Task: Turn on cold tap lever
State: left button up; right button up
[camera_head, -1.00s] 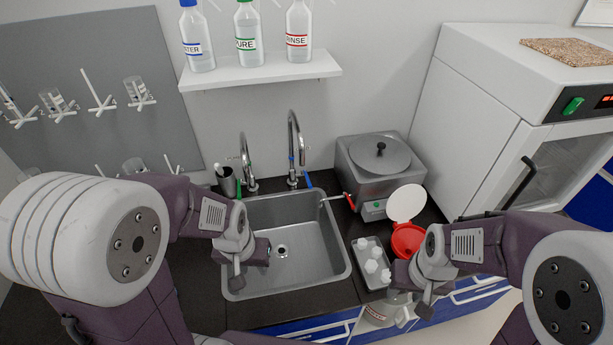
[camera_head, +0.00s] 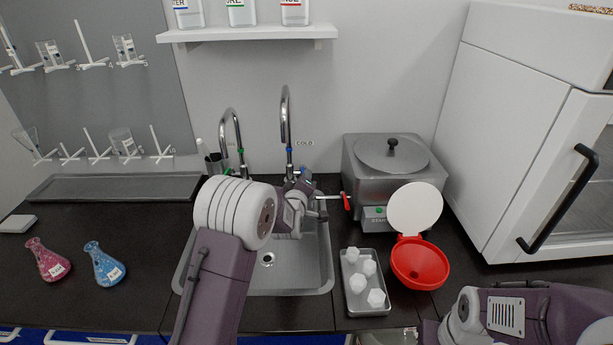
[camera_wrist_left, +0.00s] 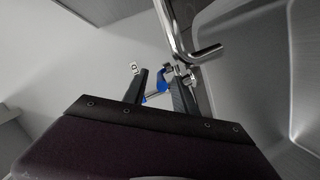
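The cold tap (camera_head: 285,115) is a tall curved metal tap behind the sink, beside a wall label reading COLD. Its blue lever (camera_wrist_left: 158,85) shows in the left wrist view between the fingers of my left gripper (camera_wrist_left: 160,84). The fingers are apart, one on each side of the lever; I cannot tell whether they touch it. In the head view my left gripper (camera_head: 301,183) is at the base of the cold tap, and my arm covers part of the sink. My right gripper (camera_head: 428,331) is at the bottom edge, its fingers hidden.
A second tap (camera_head: 229,125) with a green mark stands to the left. The sink (camera_head: 305,280) lies below. To the right are a metal bath (camera_head: 380,195) with a red-handled valve, a tray (camera_head: 365,307) of white pieces and a red funnel (camera_head: 420,265). Two flasks stand left.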

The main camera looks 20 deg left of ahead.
pick_arm(q)
jog(key=x, duration=0.5)
jog(key=shift+w+a, duration=0.1)
grip_shut()
jog(key=shift+f, duration=0.1)
dwell(1.1)
